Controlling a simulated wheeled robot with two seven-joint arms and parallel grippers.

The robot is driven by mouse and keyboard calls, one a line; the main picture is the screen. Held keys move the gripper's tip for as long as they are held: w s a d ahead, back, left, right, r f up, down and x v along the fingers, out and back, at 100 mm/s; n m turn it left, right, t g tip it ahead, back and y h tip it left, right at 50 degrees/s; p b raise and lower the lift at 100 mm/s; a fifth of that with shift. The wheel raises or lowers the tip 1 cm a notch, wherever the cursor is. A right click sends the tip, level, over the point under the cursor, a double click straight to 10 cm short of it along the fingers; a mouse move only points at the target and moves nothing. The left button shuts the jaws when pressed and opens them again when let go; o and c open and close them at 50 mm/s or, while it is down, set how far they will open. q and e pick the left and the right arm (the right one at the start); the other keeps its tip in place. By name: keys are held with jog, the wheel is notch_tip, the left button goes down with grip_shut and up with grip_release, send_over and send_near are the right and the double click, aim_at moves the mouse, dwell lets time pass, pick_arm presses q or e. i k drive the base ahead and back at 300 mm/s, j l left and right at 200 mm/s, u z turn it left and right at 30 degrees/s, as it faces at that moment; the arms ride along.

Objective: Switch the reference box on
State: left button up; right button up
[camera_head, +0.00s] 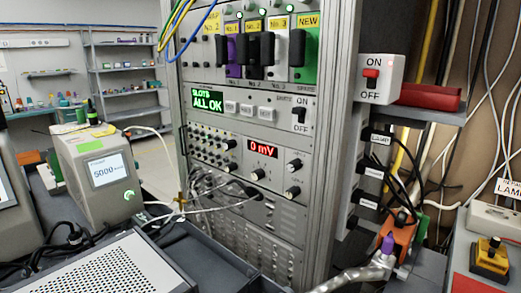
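A grey box (82,177) with a lit screen reading about 5000 stands at the left. A round green button (129,195) is on its front. Its small label is unreadable, so I cannot confirm that it is the reference box. A white switch box (394,92) marked ON and OFF, with a red rocker (371,78), is mounted right of the rack. Another ON/OFF switch (300,115) with a black rocker is on the rack's front panel. Neither of my grippers can be made out in the view.
The instrument rack (237,200) fills the middle, with green "ALL OK" and red "0 mV" displays. Cables hang before its lower left. A perforated metal case (115,270) is at bottom left.

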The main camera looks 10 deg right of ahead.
aim_at(491, 253)
jog(key=z, duration=1.95)
